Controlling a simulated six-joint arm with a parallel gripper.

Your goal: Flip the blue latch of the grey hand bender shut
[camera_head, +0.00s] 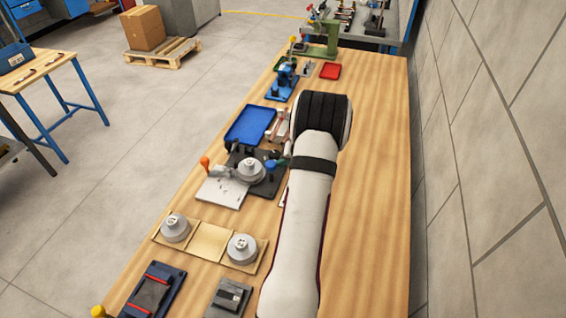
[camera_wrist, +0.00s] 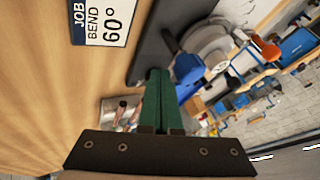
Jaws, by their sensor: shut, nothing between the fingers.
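The grey hand bender (camera_head: 249,170) sits on a dark base plate mid-bench, with an orange-knobbed handle (camera_head: 205,162) to its left. Its blue latch (camera_head: 271,164) is at the right side of the disc, close to my arm. In the wrist view the blue latch (camera_wrist: 187,68) is just right of my green fingertips, with the grey disc (camera_wrist: 212,42) and orange knob (camera_wrist: 265,47) beyond. My gripper (camera_wrist: 157,75) is shut and empty, beside the latch; I cannot tell whether they touch. In the head view my arm hides the fingers.
A sign reading "JOB BEND 60°" (camera_wrist: 103,20) lies left of the dark plate. A blue tray (camera_head: 250,125) is behind the bender, and a wooden board (camera_head: 212,241) with two grey round pieces is in front. The bench is clear to the right of my arm.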

